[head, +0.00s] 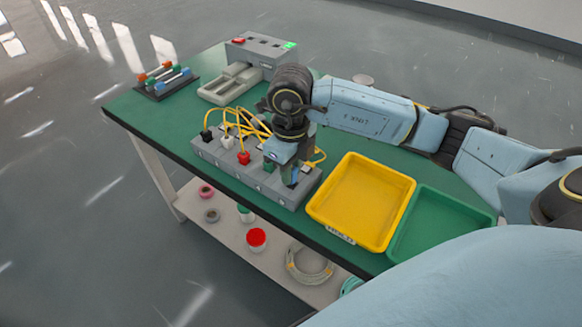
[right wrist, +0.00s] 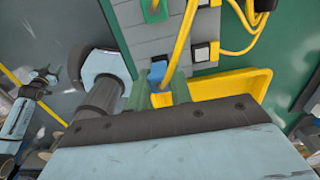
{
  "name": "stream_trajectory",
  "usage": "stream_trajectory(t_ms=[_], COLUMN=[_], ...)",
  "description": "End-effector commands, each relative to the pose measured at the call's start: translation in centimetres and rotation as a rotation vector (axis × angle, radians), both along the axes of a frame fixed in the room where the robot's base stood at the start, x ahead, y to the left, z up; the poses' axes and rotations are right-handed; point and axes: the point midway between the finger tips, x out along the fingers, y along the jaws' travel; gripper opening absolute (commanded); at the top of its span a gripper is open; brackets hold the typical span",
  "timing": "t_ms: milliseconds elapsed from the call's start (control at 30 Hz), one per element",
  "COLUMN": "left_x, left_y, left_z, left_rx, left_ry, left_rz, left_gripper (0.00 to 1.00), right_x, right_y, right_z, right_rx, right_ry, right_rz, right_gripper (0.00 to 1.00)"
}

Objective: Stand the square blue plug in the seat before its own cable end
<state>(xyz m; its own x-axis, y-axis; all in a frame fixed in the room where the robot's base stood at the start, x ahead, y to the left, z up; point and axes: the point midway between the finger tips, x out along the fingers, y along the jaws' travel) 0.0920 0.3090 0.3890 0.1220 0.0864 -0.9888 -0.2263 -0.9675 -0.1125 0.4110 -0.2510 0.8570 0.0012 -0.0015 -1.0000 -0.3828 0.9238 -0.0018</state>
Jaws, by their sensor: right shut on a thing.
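The square blue plug (right wrist: 157,72) is between the green fingertips of my right gripper (right wrist: 159,88), which is shut on it. In the right wrist view it shows against the grey seat block (right wrist: 140,48); I cannot tell whether it is fully seated. In the head view my right gripper (head: 289,175) points down over the right part of the seat block (head: 218,158), and the blue plug is hidden there. A black plug (head: 206,135), a white plug (head: 227,141) and a red plug (head: 243,157) stand in the block.
Yellow cables (head: 240,120) loop behind the block. A yellow tray (head: 358,200) and a green tray (head: 435,225) lie to the right. A grey machine (head: 262,50) and a rack of coloured parts (head: 165,80) stand at the back. Bare green tabletop (head: 165,112) is at left.

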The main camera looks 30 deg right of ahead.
Motion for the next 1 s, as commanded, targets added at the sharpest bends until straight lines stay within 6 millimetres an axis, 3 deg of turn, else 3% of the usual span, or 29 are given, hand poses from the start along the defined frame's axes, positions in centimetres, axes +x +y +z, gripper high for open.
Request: stream_trajectory(t_ms=[1000], left_x=[0.0], left_y=[0.0], left_z=[-1.5], left_rx=[0.000], left_ry=[-0.001], left_rz=[0.000], left_gripper=[0.46], right_x=[0.0], right_y=[0.0], right_z=[-2.0], right_rx=[-0.001], right_ry=[0.001], right_rz=[0.000], right_gripper=[0.00])
